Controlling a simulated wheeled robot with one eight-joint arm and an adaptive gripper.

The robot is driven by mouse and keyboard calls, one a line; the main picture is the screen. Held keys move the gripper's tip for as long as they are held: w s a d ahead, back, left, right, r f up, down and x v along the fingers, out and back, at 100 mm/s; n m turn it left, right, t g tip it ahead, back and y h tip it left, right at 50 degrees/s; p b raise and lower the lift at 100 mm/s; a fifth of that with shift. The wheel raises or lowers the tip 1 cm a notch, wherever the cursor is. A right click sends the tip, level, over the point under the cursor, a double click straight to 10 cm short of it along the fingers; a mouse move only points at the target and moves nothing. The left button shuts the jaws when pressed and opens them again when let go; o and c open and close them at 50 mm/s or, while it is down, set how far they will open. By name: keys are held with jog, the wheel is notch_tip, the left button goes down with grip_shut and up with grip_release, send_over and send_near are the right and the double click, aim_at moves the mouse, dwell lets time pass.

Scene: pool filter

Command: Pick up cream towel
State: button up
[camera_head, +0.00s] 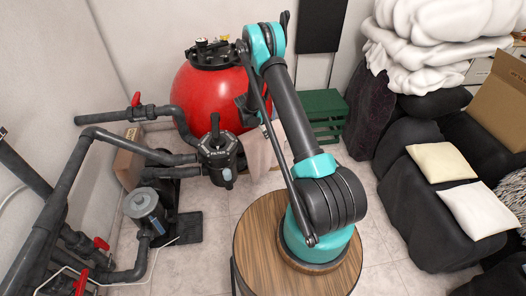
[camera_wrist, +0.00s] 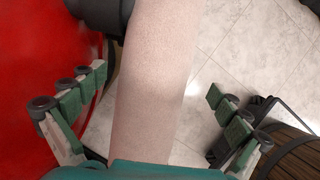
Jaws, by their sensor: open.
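A pale pinkish-cream cloth, which looks like the towel (camera_wrist: 152,95), runs as a long strip through the wrist view, between my fingers. In the head view, a cloth of the same colour (camera_head: 260,155) hangs behind my arm, beside the red tank, partly hidden. My gripper (camera_wrist: 158,88) is open, with one green finger on each side of the strip; floor shows between the strip and the right finger.
The red tank (camera_head: 205,100) stands close at my gripper's left, with a multiport valve (camera_head: 217,153) and dark pipes. A green crate (camera_head: 322,106) stands behind my arm.

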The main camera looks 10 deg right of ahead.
jog(key=shift+f, duration=0.25)
dwell(0.3)
jog(key=c, duration=1.7)
jog(key=shift+r, duration=0.3)
jog(key=shift+s+r, duration=0.2)
jog(key=shift+r, duration=0.2)
